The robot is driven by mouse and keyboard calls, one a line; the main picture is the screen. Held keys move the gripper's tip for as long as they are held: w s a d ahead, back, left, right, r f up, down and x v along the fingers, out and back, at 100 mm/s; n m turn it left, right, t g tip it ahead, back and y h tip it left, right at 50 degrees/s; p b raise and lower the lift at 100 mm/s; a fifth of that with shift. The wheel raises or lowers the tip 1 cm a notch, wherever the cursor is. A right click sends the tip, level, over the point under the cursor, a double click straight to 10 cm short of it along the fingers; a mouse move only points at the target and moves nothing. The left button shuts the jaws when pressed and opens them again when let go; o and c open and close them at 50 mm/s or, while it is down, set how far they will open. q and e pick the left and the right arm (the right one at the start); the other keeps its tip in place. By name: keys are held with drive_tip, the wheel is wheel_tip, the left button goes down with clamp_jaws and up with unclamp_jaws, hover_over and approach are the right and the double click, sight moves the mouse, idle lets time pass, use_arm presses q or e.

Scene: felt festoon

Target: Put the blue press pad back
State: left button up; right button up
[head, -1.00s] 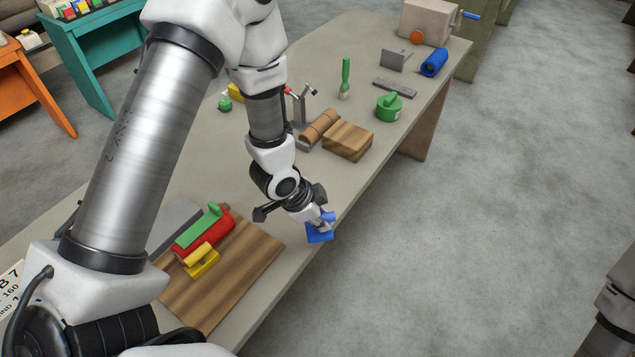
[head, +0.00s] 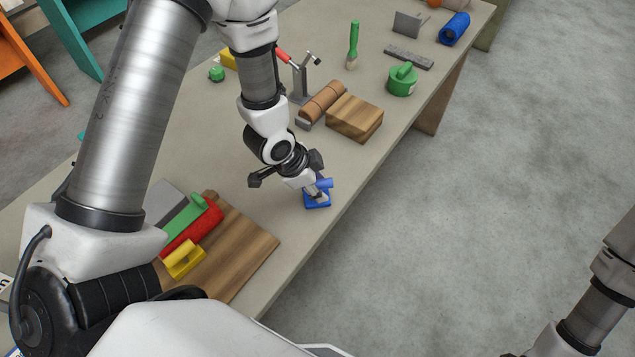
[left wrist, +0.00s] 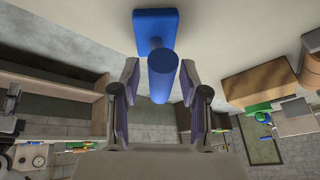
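The blue press pad (head: 318,201), a flat block with a round blue handle, sits on the bench near its front edge, right of the wooden board. In the left wrist view the pad (left wrist: 155,28) shows at the top, its handle (left wrist: 163,78) pointing towards the camera. My left gripper (head: 318,190) is at the pad. In the left wrist view its fingers (left wrist: 160,97) stand either side of the handle with a narrow gap at each side, so it looks open. The fingers partly hide the pad in the head view. My right gripper is out of view; only its arm shows.
The wooden board (head: 244,247) lies to the left, with red (head: 196,228), green and yellow (head: 185,260) pieces by its left side. A wooden block (head: 354,118), brown roller (head: 323,101) and green round container (head: 403,80) stand farther back. Open floor lies right of the bench.

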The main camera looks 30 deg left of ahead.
use_arm(q)
drive_tip(key=shift+d+r, duration=0.15)
drive_tip(key=v, duration=1.2)
drive_tip(key=shift+b, duration=0.45)
